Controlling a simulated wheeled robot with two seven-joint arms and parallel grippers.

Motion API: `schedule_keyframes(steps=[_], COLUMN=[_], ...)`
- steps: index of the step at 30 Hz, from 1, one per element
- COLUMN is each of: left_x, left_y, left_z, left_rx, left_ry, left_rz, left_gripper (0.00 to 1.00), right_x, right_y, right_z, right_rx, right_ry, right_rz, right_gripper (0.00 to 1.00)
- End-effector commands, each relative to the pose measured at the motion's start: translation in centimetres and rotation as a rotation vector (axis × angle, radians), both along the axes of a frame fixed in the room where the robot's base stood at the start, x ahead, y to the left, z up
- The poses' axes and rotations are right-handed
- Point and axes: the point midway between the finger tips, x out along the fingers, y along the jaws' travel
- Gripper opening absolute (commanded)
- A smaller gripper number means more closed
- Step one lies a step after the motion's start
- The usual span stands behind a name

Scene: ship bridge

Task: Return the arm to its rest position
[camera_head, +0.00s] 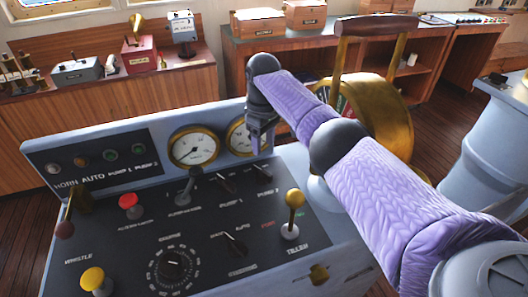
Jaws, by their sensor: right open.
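My right arm (390,185), in a purple knitted sleeve, reaches in from the lower right and extends over the right side of the control console (310,220). My right gripper (261,138) hangs at its far end, pointing down, in front of the right-hand gauge (238,138), which it partly hides. The gripper is open, and I see nothing between its fingers. It appears above the console's panel; I cannot tell the exact gap. My left gripper is not in view.
The console carries a yellow-knobbed tiller lever (291,212), a red knob (130,205), a yellow knob (95,281) and a dial (174,264). A brass telegraph (385,115) stands behind my arm. Wooden cabinets (120,120) line the back. A grey-blue pedestal (490,140) stands at right.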

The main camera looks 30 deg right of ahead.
Motion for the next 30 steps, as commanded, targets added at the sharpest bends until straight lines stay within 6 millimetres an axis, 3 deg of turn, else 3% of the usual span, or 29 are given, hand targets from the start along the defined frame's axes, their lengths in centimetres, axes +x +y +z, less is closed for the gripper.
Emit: schedule_keyframes(steps=[15,17,23,30], left_x=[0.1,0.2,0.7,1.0], left_y=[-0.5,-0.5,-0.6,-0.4], left_z=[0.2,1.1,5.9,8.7], left_rx=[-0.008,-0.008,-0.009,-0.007], left_ry=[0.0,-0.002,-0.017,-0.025], left_rz=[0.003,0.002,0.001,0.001], left_gripper=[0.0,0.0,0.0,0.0], right_x=[0.0,0.0,-0.1,-0.1], right_y=[0.0,0.0,0.0,0.0], right_z=[0.7,1.7,7.0,10.0], right_rx=[0.0,0.0,0.0,0.0], right_ry=[0.001,-0.002,-0.014,-0.019], right_rz=[0.0,0.0,0.0,0.0], right_gripper=[0.54,0.54,0.54,0.54])
